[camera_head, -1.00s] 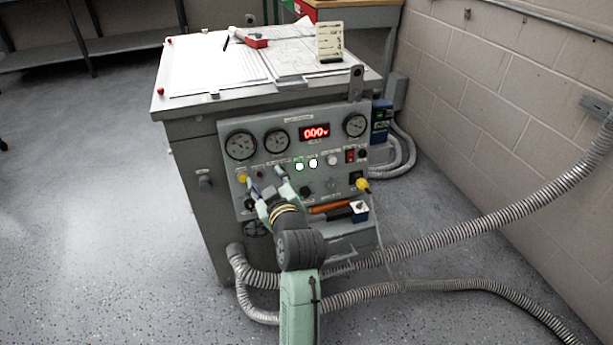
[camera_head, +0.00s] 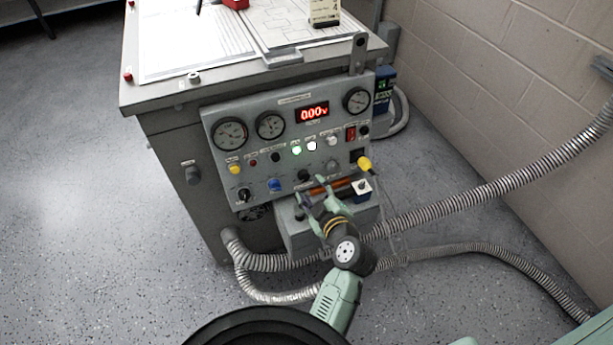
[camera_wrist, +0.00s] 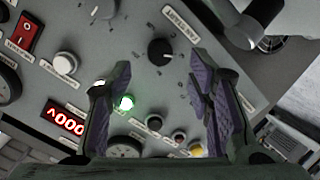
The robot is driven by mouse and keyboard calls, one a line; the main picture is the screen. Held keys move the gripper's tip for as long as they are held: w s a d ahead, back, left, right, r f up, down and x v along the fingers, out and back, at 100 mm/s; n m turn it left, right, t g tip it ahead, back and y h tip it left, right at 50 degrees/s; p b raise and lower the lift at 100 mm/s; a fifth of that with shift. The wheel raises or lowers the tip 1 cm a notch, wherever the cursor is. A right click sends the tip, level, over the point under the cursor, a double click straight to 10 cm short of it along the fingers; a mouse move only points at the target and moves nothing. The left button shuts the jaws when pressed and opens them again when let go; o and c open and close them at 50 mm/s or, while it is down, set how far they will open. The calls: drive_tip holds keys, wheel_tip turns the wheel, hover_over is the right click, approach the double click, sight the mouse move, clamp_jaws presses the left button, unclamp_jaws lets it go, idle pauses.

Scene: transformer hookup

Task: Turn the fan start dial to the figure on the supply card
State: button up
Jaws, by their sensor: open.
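A black dial (camera_wrist: 160,52) with a ring of printed marks sits between my fingers in the wrist view, apart from them. It appears to be the middle black knob (camera_head: 303,176) on the panel in the head view; its label (camera_wrist: 181,23) is too small to read surely. My gripper (camera_head: 312,191) is open and empty, in front of the lower middle of the panel. Its two fingers (camera_wrist: 165,95) stand either side of the dial's image. The supply card (camera_head: 324,12) stands on the cabinet top, cut by the frame's upper edge; its lettering is mostly unreadable.
The panel (camera_head: 222,172) also carries a blue knob (camera_head: 274,185), a left black knob (camera_head: 243,194), a yellow button (camera_head: 235,170), a lit green lamp (camera_head: 297,150) and a red display (camera_head: 313,112). Ribbed hoses (camera_head: 490,189) run right.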

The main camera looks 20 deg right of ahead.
sight(305, 178)
drive_tip(key=shift+p+x, duration=0.45)
drive_tip(key=shift+x, duration=2.2)
drive_tip(key=shift+c, duration=0.4)
clamp_jaws()
